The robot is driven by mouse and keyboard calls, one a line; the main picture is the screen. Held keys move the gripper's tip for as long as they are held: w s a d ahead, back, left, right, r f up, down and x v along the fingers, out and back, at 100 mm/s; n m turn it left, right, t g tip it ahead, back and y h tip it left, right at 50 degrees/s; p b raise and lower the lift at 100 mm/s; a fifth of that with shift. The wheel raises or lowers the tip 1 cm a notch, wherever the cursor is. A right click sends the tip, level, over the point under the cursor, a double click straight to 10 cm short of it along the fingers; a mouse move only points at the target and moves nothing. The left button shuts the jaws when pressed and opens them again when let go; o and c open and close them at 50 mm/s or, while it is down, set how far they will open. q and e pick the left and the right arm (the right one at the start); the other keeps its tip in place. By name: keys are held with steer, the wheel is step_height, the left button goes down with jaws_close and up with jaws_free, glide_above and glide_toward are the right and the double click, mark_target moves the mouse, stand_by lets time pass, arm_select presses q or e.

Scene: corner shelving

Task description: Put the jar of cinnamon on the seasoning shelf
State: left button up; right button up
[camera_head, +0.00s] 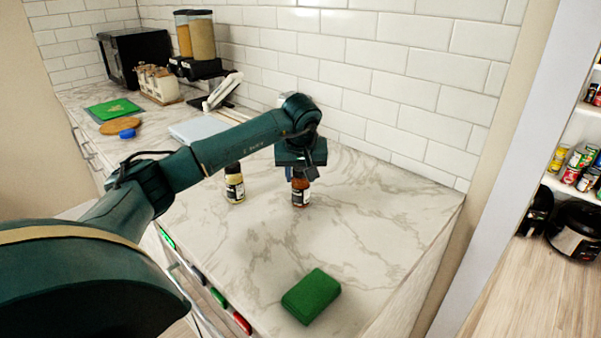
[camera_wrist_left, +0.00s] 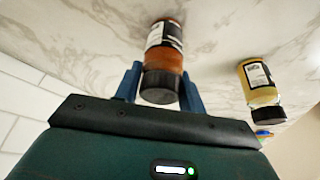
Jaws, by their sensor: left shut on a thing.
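A small jar with reddish-brown contents, a dark label and a black cap (camera_head: 300,192) stands on the marble counter; I take it for the cinnamon. My left gripper (camera_head: 301,176) reaches down over it and is shut on it. In the left wrist view the jar (camera_wrist_left: 166,42) sits between the blue fingers (camera_wrist_left: 160,88), which flank its black cap. A shelf unit (camera_head: 570,193) shows at the right edge, with small jars (camera_head: 594,94) on an upper level; I cannot tell which level is for seasoning. My right gripper is out of view.
A jar with pale yellow contents (camera_head: 234,188) stands to the left of the held jar. A green sponge-like block (camera_head: 312,295) lies near the counter's front. Cans (camera_head: 575,168) and a dark cooker (camera_head: 577,231) are at right. A tiled wall (camera_head: 400,90) backs the counter.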

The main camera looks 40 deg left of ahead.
arm_select(q)
steer(key=o, duration=1.1)
steer(key=shift+c, duration=0.2)
